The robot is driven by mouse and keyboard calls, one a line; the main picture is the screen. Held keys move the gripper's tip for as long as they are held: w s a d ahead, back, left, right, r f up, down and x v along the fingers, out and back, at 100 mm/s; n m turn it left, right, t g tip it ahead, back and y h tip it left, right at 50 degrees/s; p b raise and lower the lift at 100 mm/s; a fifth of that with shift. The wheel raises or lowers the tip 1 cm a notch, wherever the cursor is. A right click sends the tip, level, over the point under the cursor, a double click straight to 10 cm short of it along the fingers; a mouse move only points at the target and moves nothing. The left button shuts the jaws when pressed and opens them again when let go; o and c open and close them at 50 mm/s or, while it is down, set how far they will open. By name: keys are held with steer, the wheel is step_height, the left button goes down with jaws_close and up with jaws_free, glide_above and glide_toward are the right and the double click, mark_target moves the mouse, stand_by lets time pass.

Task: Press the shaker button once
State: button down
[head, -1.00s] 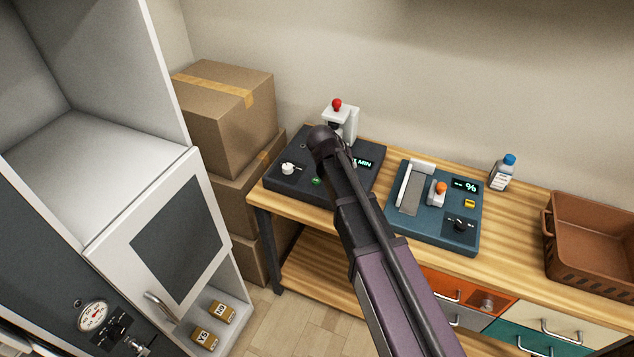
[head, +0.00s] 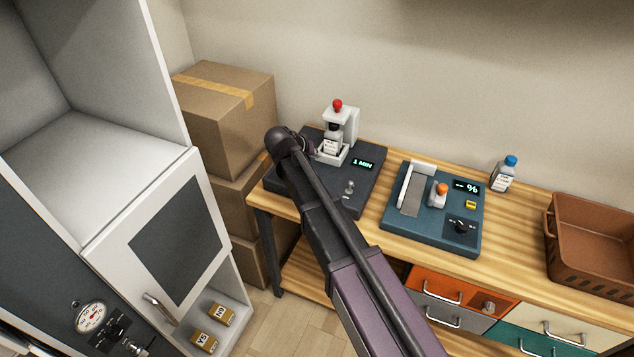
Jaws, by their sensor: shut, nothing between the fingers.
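The shaker is probably the dark unit (head: 356,206) at the back left of the bench, with a lit display (head: 363,164) reading 1 MIN. A small labelled bottle (head: 332,142) stands upright in its white holder (head: 351,121), under a red knob (head: 338,105). A small metal switch (head: 349,187) shows on its front right. My arm crosses the unit's left part, its dark wrist over the back left corner. The green button and white dial on the unit's left are also hidden now.
A teal unit (head: 397,232) with a white bar, orange knob and black dial stands to the right. Beyond it are a blue-capped bottle (head: 504,174) and a brown basket (head: 590,235). Cardboard boxes (head: 225,120) and an open white cabinet (head: 160,220) stand left.

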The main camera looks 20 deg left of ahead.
steer(key=shift+f+b, duration=4.2)
steer(key=shift+f, duration=0.15)
steer(key=shift+f, duration=0.2)
steer(key=shift+f+b, duration=0.25)
steer(key=shift+b, duration=0.2)
steer(key=shift+f+b, duration=0.45)
steer(key=shift+r, duration=0.15)
steer(key=shift+r+p, duration=0.8)
steer(key=shift+p, duration=0.15)
steer(key=shift+r, duration=0.1)
steer(key=shift+r+p, duration=2.4)
steer(key=shift+p, duration=0.1)
